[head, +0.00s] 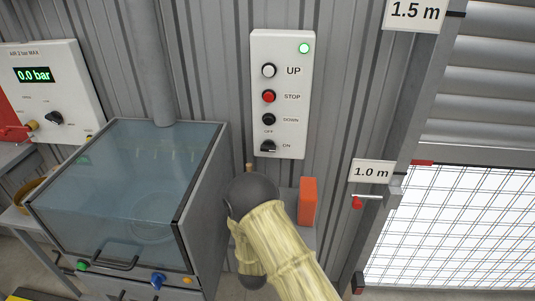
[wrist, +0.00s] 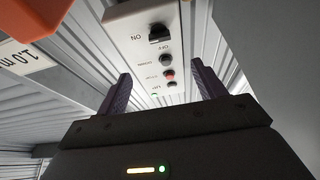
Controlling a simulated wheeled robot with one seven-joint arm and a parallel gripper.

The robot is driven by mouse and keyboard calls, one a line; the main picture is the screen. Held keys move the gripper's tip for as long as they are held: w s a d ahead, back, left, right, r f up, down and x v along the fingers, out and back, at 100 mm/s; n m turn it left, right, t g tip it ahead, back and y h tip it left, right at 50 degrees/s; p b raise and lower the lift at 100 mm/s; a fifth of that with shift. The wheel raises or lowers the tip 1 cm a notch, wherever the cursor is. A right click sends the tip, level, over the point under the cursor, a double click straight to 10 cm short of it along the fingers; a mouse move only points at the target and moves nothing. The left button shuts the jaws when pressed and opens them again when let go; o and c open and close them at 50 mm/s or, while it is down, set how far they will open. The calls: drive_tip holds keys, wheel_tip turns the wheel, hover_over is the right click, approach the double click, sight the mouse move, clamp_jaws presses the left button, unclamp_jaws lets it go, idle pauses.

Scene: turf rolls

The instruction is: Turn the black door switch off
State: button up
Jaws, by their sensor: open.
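The black door switch (head: 268,147) is a rotary knob at the bottom of a white control panel (head: 291,85) on the ribbed wall. OFF is printed above it and ON to its right. Its exact pointing direction is too small to tell. In the wrist view the panel appears upside down, with the switch (wrist: 160,34) near the top. My gripper (wrist: 161,68) is open and empty. Its two dark fingers stand apart, with the panel seen between and beyond them, not touching the switch. In the head view my arm hides the gripper below the panel.
The panel also has white UP, red STOP and black DOWN buttons and a lit green lamp (head: 304,48). A glass-topped cabinet (head: 125,180) stands left. An orange block (head: 308,201) is right of my arm; a roller shutter (head: 485,80) is farther right.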

sight(268, 151)
drive_tip(key=p+x, duration=0.5)
drive_tip(key=x, duration=1.2)
drive_tip(key=shift+w+r, duration=0.15)
drive_tip(key=shift+w, duration=0.05)
drive_tip(key=c, duration=1)
